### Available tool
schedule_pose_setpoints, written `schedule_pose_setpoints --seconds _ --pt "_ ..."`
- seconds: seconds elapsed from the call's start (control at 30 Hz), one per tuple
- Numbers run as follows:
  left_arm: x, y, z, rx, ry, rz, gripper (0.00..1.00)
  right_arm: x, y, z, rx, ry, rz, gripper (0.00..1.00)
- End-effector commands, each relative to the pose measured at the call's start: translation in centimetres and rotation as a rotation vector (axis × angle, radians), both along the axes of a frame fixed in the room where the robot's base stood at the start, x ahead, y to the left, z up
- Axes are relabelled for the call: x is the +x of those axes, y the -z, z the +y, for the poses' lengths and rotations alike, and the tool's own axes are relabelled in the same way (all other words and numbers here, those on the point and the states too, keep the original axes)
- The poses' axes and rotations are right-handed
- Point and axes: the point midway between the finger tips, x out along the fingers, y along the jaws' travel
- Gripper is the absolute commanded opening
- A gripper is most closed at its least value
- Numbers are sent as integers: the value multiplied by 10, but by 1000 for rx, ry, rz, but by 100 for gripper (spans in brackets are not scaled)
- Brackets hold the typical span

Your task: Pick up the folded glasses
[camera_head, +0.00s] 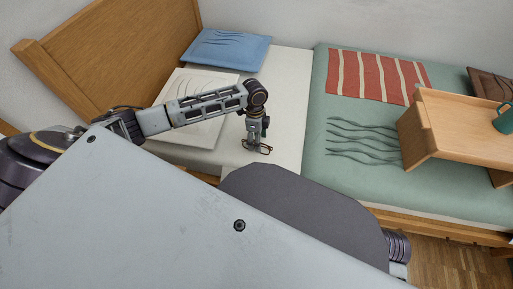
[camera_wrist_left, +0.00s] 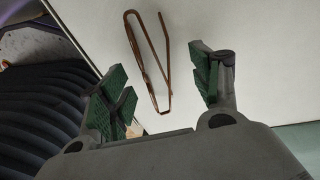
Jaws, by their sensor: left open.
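The folded glasses (camera_head: 265,149) lie on the white sheet of the bed, near its front edge, in the head view. In the left wrist view the glasses (camera_wrist_left: 149,65) show as a thin brown frame. My left gripper (camera_head: 257,147) points down at the glasses. In the left wrist view my left gripper (camera_wrist_left: 160,85) has its green-padded fingers spread wide, with the glasses showing in the gap between and beyond them. No finger is seen gripping them. Whether the fingertips touch the sheet, I cannot tell. My right gripper is not in view.
A wooden headboard (camera_head: 115,45), a white pillow (camera_head: 205,130) and a blue pillow (camera_head: 228,49) are at the left and back. A green cover (camera_head: 325,185) carries a striped red cloth (camera_head: 375,77). A wooden tray table (camera_head: 460,130) with a teal mug (camera_head: 504,119) stands at right.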

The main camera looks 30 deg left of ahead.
Motion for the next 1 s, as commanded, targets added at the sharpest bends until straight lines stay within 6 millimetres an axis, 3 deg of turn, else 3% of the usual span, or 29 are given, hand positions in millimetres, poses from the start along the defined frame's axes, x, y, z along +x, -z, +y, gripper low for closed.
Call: schedule_pose_setpoints --seconds 0.47,0.8,1.0 --pt "0 1 0 0 0 0 64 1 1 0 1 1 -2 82" --pt "0 1 0 0 0 0 23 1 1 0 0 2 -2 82" --pt "0 1 0 0 0 0 20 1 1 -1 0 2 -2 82"
